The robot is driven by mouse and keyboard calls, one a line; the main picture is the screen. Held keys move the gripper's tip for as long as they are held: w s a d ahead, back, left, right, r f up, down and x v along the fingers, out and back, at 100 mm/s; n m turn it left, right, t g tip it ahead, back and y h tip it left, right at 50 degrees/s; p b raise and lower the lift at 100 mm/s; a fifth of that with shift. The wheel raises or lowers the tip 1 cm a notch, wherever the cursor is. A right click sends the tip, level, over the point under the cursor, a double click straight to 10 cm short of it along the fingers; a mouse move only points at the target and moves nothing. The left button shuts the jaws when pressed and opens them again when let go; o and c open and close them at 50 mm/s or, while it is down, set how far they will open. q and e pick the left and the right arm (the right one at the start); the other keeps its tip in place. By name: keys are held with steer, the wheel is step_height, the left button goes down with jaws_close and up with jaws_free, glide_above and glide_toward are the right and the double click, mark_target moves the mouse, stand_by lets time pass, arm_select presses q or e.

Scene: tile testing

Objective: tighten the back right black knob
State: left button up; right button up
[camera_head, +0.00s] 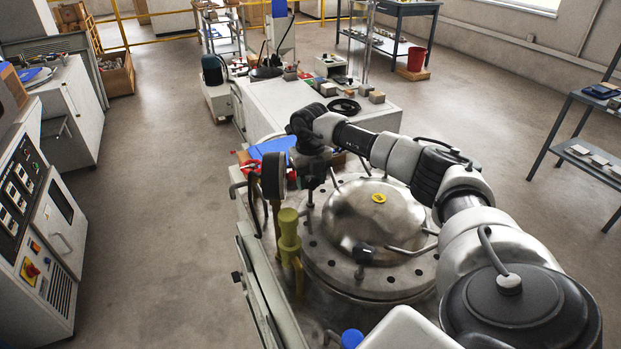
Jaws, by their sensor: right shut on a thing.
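A round metal vessel with a domed silver lid (365,216) stands in front of me, with a bolted flange ring (330,266) around it. One black knob (365,254) shows at the front of the lid, apart from my gripper. My right arm reaches in from the right, over the back of the lid. My right gripper (312,184) points down at the lid's back left side as pictured. It is shut on a black knob, which is mostly hidden by the dark gripper. My left gripper is not in view.
Metal rods (405,251) stick out around the lid. A yellow-green valve post (289,235) and a round black gauge (273,176) stand close left of the gripper. A white bench (290,105) with small items is behind. A control cabinet (48,225) stands left across open floor.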

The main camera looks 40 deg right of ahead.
steer(key=m+p, duration=0.2)
steer(key=m, duration=0.2)
steer(key=shift+r+p, duration=0.15)
steer(key=shift+p, duration=0.2)
steer(key=m+p, duration=0.3)
steer(key=m, duration=0.2)
steer(key=shift+m, duration=0.3)
steer(key=m+p, duration=0.2)
steer(key=m, duration=0.2)
steer(key=shift+p, duration=0.35)
steer(key=shift+m+p, duration=1.1)
steer(key=shift+m, duration=1)
steer(key=o, duration=0.9)
